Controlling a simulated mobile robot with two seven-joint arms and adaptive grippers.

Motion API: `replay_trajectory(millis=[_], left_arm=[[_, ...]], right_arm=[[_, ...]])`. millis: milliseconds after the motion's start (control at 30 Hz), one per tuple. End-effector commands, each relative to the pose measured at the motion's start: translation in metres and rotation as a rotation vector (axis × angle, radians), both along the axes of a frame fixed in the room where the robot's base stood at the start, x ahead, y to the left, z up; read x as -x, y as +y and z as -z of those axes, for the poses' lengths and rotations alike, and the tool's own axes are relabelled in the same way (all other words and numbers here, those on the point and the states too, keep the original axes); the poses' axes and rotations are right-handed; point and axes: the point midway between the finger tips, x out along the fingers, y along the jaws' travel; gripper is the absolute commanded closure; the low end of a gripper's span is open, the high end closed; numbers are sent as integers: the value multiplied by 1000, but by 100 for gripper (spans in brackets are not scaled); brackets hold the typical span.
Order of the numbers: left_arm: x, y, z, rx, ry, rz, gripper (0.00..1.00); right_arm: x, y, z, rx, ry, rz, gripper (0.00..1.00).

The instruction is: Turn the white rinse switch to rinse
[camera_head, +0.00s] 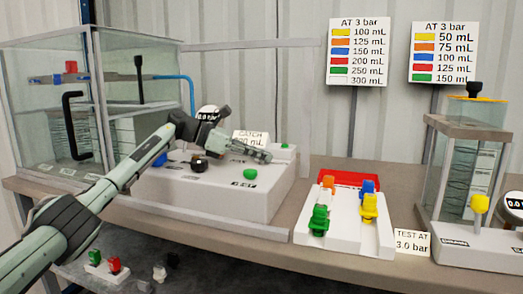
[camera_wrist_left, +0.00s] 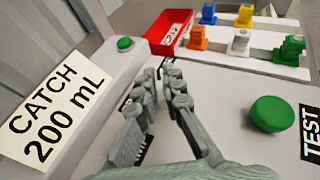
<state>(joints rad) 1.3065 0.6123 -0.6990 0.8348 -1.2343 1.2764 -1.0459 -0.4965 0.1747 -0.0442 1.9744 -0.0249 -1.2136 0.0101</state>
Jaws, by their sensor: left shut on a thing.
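My left gripper (camera_head: 264,156) reaches over the top of the white control box (camera_head: 215,203), and its fingers are closed together low over the panel. In the left wrist view the left gripper (camera_wrist_left: 160,82) sits between a small green button (camera_wrist_left: 124,43) and a larger green knob (camera_wrist_left: 270,113) beside a TEST label. The white rinse switch cannot be made out clearly; the fingers hide what lies between them, so its position cannot be read. My right gripper is not in view.
A CATCH 200 mL sign (camera_wrist_left: 55,103) stands close beside the fingers. A black knob (camera_head: 199,164) is on the same box. A white rack (camera_head: 343,230) with coloured nozzles and a red tray (camera_head: 348,179) stand to the right. A glass tank (camera_head: 45,120) is at left.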

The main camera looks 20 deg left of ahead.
Motion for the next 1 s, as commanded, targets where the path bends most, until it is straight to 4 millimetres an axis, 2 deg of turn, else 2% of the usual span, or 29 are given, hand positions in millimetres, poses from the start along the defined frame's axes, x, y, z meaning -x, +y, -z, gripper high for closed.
replay_trajectory(millis=[200, 500, 533, 700, 1000], left_arm=[[0, 0, -1, -1, -1, 20, 100], [0, 0, 0, -1, 0, 21, 100], [0, 0, 0, -1, 0, 21, 89], [0, 0, 0, -1, 0, 21, 71], [1, 2, 0, -1, 0, 20, 71]], right_arm=[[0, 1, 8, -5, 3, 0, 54], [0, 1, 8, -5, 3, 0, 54], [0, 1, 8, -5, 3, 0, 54], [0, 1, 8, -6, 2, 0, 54], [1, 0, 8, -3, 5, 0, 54]])
